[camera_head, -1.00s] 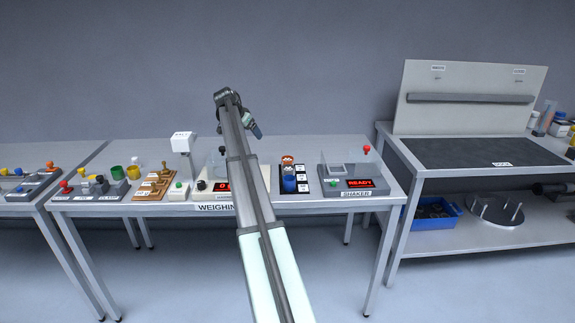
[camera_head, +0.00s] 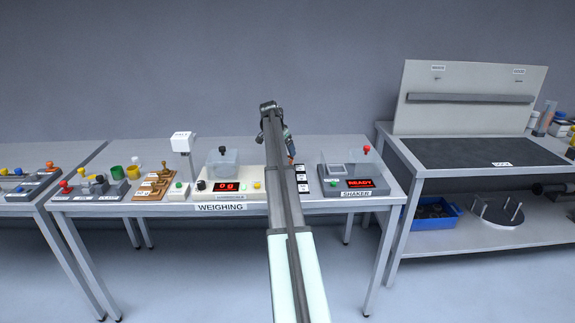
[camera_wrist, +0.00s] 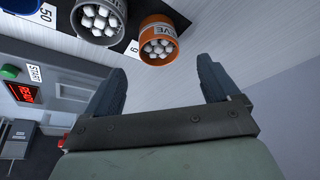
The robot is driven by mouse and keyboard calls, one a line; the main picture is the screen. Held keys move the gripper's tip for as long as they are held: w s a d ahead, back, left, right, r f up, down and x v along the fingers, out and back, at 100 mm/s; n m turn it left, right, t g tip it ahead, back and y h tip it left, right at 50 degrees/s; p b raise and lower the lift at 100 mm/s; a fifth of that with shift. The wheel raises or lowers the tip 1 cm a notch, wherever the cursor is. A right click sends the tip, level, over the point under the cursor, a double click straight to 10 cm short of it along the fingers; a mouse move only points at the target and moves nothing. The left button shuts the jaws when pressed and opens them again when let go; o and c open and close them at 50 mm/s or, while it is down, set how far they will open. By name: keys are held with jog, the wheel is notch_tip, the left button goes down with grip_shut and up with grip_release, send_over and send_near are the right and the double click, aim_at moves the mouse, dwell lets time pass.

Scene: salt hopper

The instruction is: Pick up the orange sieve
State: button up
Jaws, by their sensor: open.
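The orange sieve (camera_wrist: 178,43) is at the top middle of the wrist view. It is a round cup with a white label and several white lumps inside. My gripper (camera_wrist: 162,68) is open and empty, its two dark fingers apart. The sieve lies beyond the fingertips, roughly in line with the gap and apart from them. In the head view my gripper (camera_head: 284,142) is above the black numbered rack, and my arm hides most of what stands there.
A grey cup (camera_wrist: 82,20) with white lumps is close to the left of the sieve in the wrist view. The shaker (camera_head: 355,186) reads READY, right of the rack. The weighing station (camera_head: 222,187) with a clear box is left of it.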

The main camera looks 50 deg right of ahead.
jog(key=shift+x, duration=3.6)
jog(key=shift+a, duration=0.2)
jog(key=shift+c, duration=0.3)
jog(key=c, duration=1.1)
